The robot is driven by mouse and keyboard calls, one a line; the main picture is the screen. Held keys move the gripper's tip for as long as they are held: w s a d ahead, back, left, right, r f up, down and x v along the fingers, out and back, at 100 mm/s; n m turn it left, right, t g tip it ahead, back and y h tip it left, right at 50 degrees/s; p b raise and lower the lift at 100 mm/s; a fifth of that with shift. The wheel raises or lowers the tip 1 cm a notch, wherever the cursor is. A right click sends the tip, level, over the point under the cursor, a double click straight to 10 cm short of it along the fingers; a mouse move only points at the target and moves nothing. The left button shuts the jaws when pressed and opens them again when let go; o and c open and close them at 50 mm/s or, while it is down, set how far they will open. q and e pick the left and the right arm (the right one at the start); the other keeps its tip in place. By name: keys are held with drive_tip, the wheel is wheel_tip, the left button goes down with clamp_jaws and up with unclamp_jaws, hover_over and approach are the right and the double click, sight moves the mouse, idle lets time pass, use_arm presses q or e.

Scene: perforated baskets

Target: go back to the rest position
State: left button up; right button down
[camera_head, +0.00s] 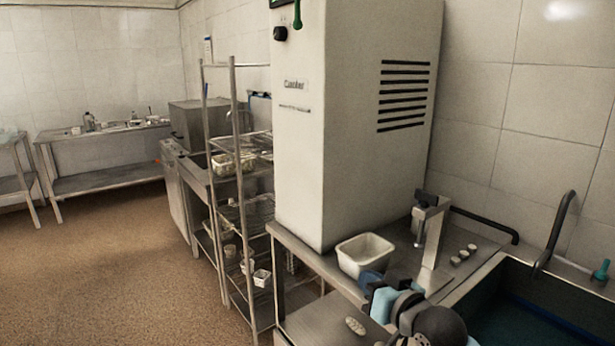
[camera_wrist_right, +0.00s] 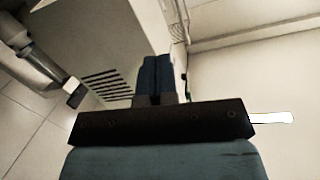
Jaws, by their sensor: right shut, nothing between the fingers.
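My right gripper (camera_head: 368,280) comes in from the bottom of the head view, above the metal counter and just in front of a white tub. Its two dark blue fingers (camera_wrist_right: 157,78) are pressed together in the right wrist view, with nothing between them. I cannot tell from the head view whether the fingers touch the tub. My left gripper is not in view.
The white tub (camera_head: 365,256) stands on the counter beside a tall white machine (camera_head: 350,120). A grey upright fixture (camera_head: 432,240) and a sink (camera_head: 530,312) lie to the right. A wire shelf rack (camera_head: 234,150) stands left; open floor (camera_head: 110,260) lies beyond it.

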drive_tip(key=s+d+f+m+g+h, duration=0.1)
drive_tip(key=s+d+f, duration=0.1)
drive_tip(key=s+f, duration=0.6)
drive_tip(key=s+d+f+g+h, duration=0.1)
drive_tip(key=s+f, duration=0.2)
drive_tip(key=f, duration=0.9)
drive_tip(key=s+d+f+g+h, duration=0.1)
drive_tip(key=s+d+f, duration=0.1)
drive_tip(key=s+f, duration=0.55)
drive_tip(key=s+d+f+g+h, duration=0.15)
drive_tip(key=s+f, duration=0.35)
drive_tip(key=s, duration=0.5)
use_arm(q)
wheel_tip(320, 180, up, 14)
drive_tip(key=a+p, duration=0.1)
drive_tip(key=p, duration=1.5)
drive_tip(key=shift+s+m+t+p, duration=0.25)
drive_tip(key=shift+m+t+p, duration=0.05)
drive_tip(key=shift+p, duration=0.05)
use_arm(e)
wheel_tip(320, 180, up, 14)
drive_tip(key=d, duration=0.1)
drive_tip(key=shift+s+d+f+n+t, duration=0.2)
drive_tip(key=shift+s+n+t, duration=0.1)
drive_tip(key=shift+n+t, duration=0.15)
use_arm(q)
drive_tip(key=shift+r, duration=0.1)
